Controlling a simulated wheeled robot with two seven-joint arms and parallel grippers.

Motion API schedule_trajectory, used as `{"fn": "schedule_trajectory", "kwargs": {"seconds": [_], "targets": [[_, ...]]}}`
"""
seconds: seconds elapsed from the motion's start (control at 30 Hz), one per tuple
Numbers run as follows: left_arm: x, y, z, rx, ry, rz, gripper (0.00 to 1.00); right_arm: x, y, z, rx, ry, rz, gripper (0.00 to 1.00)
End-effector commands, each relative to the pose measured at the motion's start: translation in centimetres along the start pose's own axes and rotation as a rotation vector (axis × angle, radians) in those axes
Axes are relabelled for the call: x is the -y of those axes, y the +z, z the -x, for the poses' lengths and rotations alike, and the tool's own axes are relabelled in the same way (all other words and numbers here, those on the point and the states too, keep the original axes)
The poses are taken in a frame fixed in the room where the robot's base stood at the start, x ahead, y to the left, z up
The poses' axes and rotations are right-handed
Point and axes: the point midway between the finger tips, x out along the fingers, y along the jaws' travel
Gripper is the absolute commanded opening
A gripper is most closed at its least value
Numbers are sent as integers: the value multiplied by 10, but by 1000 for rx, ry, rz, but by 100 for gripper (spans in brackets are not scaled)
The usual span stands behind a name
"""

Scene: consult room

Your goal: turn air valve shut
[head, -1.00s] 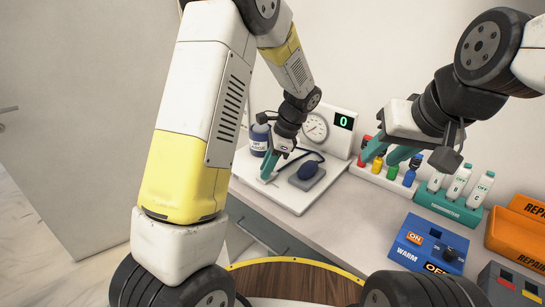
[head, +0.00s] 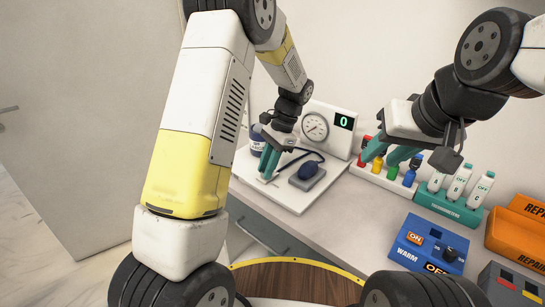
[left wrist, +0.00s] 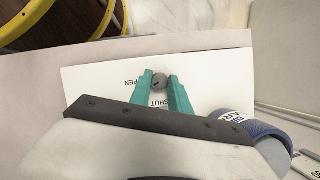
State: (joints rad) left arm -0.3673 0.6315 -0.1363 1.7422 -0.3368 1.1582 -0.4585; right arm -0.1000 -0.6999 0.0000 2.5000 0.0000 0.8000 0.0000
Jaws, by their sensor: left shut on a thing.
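The air valve is a small grey round knob (left wrist: 159,81) on a white board (left wrist: 90,76), with the words OPEN and SHUT printed beside it. In the left wrist view it sits between the teal fingertips of my left gripper (left wrist: 162,90), which is shut on it. In the head view my left gripper (head: 269,170) reaches down to the left part of the board (head: 301,203), and the knob is hidden there. My right gripper (head: 385,157) is open and empty, in the air in front of the coloured bottles.
A blue warmer box (head: 410,243), white bottles in a green rack (head: 459,183) and orange bins (head: 515,235) stand right.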

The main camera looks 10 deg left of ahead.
Motion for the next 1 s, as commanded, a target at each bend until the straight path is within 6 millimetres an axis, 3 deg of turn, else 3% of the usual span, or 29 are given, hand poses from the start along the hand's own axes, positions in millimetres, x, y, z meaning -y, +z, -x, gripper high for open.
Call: {"fn": "schedule_trajectory", "kwargs": {"seconds": [1.0], "targets": [[6,2,0,-5,355,858,0,0,0,0,0,0,0,36]]}}
